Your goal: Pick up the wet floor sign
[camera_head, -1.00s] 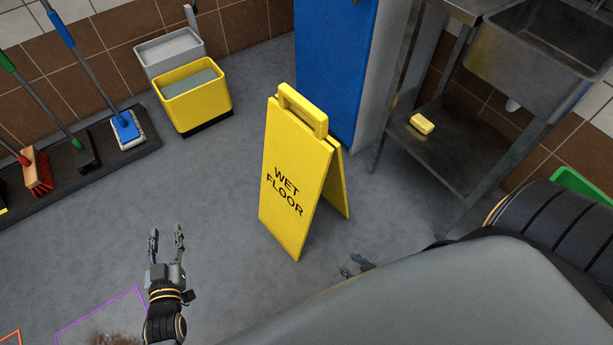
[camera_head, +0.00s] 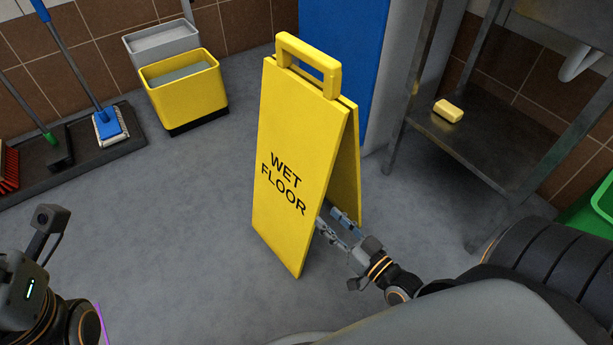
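The yellow wet floor sign (camera_head: 290,170) stands upright and spread on the grey floor in the middle of the view. Its handle (camera_head: 309,65) is at the top and is free. My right gripper (camera_head: 328,216) is low at the right side of the sign. Its two fingers are apart, with the tips close to the front panel's right edge and the gap between the panels. I cannot tell whether they touch the sign. My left gripper (camera_head: 38,240) is at the lower left edge, well away from the sign. One finger shows clearly; its opening is unclear.
A yellow and grey mop bucket (camera_head: 185,95) stands behind, left of the sign. A dark rack (camera_head: 85,155) with brushes and mops lies at the left. A blue cabinet (camera_head: 340,25) is behind the sign. Floor left of the sign is clear.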

